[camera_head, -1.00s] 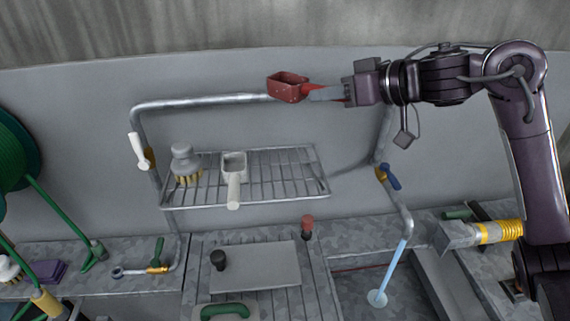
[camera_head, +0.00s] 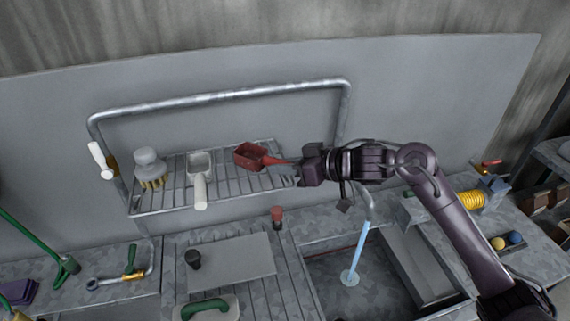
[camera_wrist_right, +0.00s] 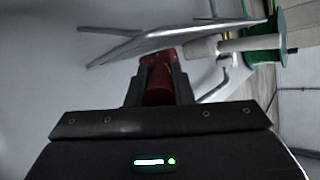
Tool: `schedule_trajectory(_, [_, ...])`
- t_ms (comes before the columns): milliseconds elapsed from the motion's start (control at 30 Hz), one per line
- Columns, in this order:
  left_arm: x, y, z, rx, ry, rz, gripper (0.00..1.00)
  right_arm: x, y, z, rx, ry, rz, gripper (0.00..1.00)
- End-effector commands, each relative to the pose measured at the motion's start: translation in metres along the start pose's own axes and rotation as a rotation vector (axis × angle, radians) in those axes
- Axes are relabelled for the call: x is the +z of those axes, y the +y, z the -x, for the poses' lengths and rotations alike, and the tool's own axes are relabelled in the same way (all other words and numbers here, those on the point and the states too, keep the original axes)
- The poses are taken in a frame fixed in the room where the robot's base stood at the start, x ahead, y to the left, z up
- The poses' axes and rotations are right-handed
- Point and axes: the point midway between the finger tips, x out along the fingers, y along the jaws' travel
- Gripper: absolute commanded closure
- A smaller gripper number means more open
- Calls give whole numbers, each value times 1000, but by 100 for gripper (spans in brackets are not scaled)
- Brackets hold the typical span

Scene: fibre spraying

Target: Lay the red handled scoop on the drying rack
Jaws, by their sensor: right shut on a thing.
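The red handled scoop (camera_head: 250,156) is held by its handle in my right gripper (camera_head: 290,170), which is shut on it. In the head view the scoop overlaps the right part of the wire drying rack (camera_head: 180,205); I cannot tell whether it touches the rack. In the right wrist view the red handle (camera_wrist_right: 158,82) sits between the dark fingers. A white scoop (camera_head: 200,170) and a grey-topped brush (camera_head: 149,168) rest on the rack to the left of the red scoop. My left gripper is not in view.
A metal pipe frame (camera_head: 220,97) arches over the rack. A blue water stream (camera_head: 357,250) falls into the basin at right.

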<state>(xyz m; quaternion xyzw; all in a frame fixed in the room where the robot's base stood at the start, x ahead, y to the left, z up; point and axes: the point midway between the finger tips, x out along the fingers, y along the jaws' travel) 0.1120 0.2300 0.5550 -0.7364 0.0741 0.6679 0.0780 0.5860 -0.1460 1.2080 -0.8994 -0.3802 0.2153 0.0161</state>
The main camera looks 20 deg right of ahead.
Motion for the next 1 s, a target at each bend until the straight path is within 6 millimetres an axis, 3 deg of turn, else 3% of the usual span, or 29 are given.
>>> schedule_trajectory(400, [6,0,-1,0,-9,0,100,6,1,-3,0,2,1,100])
schedule_trajectory(433, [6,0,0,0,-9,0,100,6,1,-3,0,1,1,78])
schedule_trajectory(600, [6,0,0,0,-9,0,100,6,1,-2,0,1,1,58])
schedule_trajectory(1000, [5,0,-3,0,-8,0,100,5,2,5,1,1,1,58])
